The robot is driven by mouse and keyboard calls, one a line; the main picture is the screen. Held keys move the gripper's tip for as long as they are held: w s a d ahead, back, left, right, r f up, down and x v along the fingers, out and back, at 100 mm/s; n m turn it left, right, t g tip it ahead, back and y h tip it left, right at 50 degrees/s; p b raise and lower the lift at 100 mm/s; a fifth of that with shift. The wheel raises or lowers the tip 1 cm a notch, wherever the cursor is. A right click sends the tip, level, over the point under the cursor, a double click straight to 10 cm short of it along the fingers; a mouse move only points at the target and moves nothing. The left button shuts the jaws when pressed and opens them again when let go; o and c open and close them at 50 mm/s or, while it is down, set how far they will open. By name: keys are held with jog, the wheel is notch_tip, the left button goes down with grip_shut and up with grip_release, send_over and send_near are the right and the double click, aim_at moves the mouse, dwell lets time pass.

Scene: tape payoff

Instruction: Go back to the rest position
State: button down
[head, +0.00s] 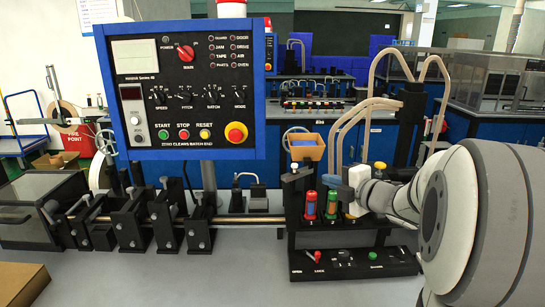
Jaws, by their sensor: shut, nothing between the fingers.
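My arm comes in from the right edge, and its light wrist reaches left toward the black bottle stand (345,262). My gripper (346,191) is at the wrist's left end, small and partly mixed with the parts behind it. It is shut and I see nothing held in it. It appears in front of or just above the right part of the stand, by the small coloured bottles (310,206). I cannot tell whether it touches anything. My large grey arm link covers the right side of the view.
A blue-framed control panel (186,90) stands at centre left. Below it, black roller blocks (127,225) sit along a metal bar. Pale hoses (350,120) arch behind the stand. A cardboard box (25,283) is at the lower left. The front middle of the grey table (200,280) is clear.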

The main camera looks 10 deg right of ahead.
jog(key=s+a+f+m+g+h, duration=0.2)
jog(key=s+a+f+m+g, duration=0.1)
jog(key=s+m, duration=0.4)
jog(key=s+a+f+m+g+h, duration=0.2)
jog(key=s+a+f+m+g, duration=0.2)
jog(key=s+m, duration=0.4)
jog(key=s+a+f+m+g+h, duration=0.2)
jog(key=s+f+m+g, duration=0.3)
jog(key=s, duration=0.6)
jog(key=a+m, duration=0.1)
jog(key=m, duration=0.1)
jog(key=shift+a+f+m, duration=0.2)
jog(key=shift+a+m, duration=0.1)
